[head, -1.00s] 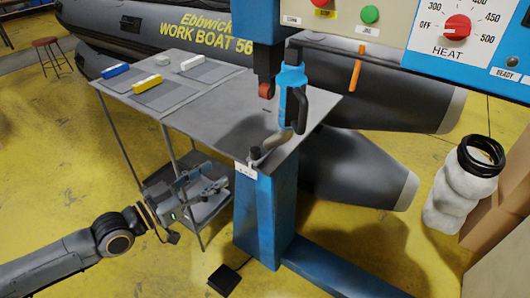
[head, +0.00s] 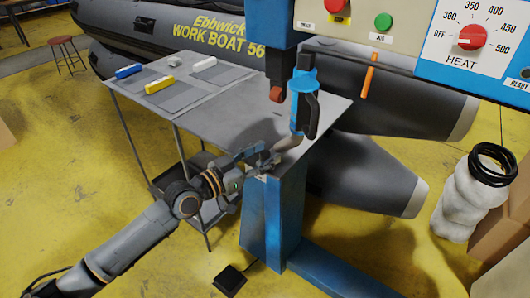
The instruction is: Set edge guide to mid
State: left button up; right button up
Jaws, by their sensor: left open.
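My left gripper (head: 264,159) is open at the front corner of the grey work table, at the top of the blue machine post (head: 272,215). Its fingers are around or right beside the small dark upright knob at that corner, which looks like the edge guide. The fingers largely cover the knob, so I cannot tell its setting or whether they touch it. The white label by it is mostly hidden too. My right gripper is not in view.
The blue welding head with its hot-air tool (head: 304,100) and roller (head: 277,93) hangs just behind the gripper. The heat panel (head: 475,40) is at upper right. The grey table (head: 215,120) holds flat patches and blue, yellow and white blocks. A pedal (head: 229,279) lies on the floor.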

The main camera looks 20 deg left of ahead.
pick_arm(q)
jog(key=shift+w+d, duration=0.2)
jog(key=shift+w, duration=0.1)
grip_shut()
jog(key=shift+w+a+b, duration=0.15)
jog(key=shift+a+b, duration=0.25)
jog(key=shift+b, duration=0.2)
jog(key=shift+w+a, duration=0.15)
jog(key=shift+a, duration=0.4)
grip_release()
jog(key=shift+d, duration=0.15)
jog(key=v, duration=1.2)
